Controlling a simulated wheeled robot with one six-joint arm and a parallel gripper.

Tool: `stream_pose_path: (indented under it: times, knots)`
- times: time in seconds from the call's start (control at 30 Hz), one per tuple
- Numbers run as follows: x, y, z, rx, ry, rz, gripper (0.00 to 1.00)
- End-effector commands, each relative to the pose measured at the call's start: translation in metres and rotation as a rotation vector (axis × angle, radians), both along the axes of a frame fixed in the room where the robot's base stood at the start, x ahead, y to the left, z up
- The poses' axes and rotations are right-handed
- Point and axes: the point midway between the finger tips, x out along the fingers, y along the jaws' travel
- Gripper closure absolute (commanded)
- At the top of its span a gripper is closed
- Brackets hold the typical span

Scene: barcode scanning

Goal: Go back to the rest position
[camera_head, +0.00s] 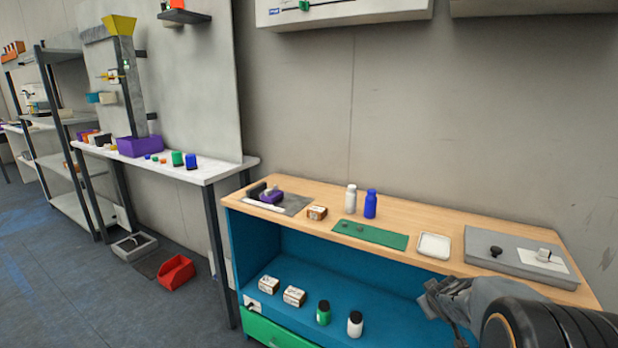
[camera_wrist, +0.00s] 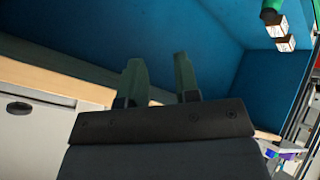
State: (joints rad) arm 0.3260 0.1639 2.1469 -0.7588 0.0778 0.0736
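My gripper (camera_head: 437,298) is at the lower right in the head view, in front of the blue cabinet of the wooden-topped bench (camera_head: 460,210). In the wrist view the two green fingers of my gripper (camera_wrist: 160,78) stand apart with nothing between them. Blue cabinet panel (camera_wrist: 215,30) shows behind them. My forearm fills the lower right corner of the head view and hides part of the bench front.
The bench top holds a scanner (camera_head: 271,195), a white bottle (camera_head: 351,199), a blue bottle (camera_head: 370,204), a small box (camera_head: 317,213), a green mat (camera_head: 385,238) and a white tray (camera_head: 434,246). The lower shelf holds boxes (camera_head: 294,296) and bottles (camera_head: 355,323). A red bin (camera_head: 177,271) sits on the floor.

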Motion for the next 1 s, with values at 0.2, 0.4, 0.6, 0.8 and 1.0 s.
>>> stream_pose_path:
  times: [0.2,0.4,0.6,0.8,1.0]
  knots:
    - [-0.074,0.062,0.12,0.129,0.084,-0.169,0.71]
    - [-0.144,0.115,0.172,0.292,0.203,-0.236,0.71]
    - [-0.192,0.152,0.196,0.409,0.301,-0.241,0.71]
    - [-0.211,0.166,0.202,0.457,0.348,-0.234,0.71]
    - [-0.213,0.167,0.201,0.463,0.352,-0.234,0.71]
